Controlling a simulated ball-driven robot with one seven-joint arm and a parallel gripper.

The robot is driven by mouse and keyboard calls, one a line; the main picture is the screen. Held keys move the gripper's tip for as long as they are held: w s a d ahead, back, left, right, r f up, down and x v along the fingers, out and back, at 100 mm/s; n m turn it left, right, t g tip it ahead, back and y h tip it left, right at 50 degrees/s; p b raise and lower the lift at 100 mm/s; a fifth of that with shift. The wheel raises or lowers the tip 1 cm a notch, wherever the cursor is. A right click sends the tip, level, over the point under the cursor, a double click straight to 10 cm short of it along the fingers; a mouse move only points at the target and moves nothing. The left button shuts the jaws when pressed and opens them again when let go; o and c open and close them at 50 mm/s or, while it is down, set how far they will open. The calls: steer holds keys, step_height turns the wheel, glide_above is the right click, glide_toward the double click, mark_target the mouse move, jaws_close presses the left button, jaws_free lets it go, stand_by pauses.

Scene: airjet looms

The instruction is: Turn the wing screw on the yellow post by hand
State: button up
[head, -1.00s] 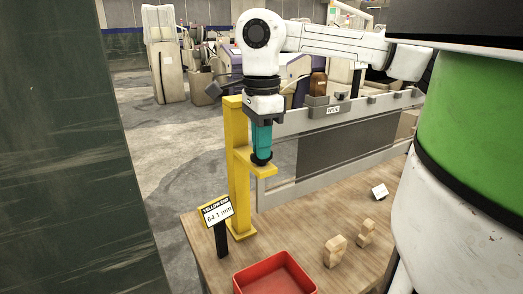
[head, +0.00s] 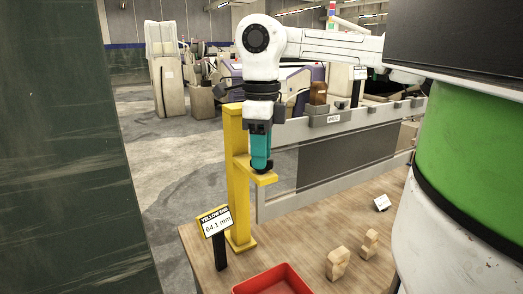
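The yellow post (head: 238,185) stands on the wooden table and carries a short yellow arm (head: 266,179) pointing right. My gripper (head: 261,168) hangs straight down over that arm, with teal fingers and a dark tip at or just above its top. The wing screw cannot be made out; the gripper hides that spot. Whether the fingers are open or shut on it does not show. A sign (head: 216,224) at the post's foot reads "YELLOW END 64.1 mm".
A red tray (head: 272,279) stands at the table's front edge. A grey loom frame (head: 335,160) runs behind. A dark green panel (head: 70,150) blocks the left.

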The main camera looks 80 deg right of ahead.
steer(key=shift+r+p, duration=2.25)
steer(key=shift+r, duration=0.8)
step_height(320, 180, up, 11)
steer(key=shift+f+p, duration=0.15)
steer(key=shift+p, duration=0.25)
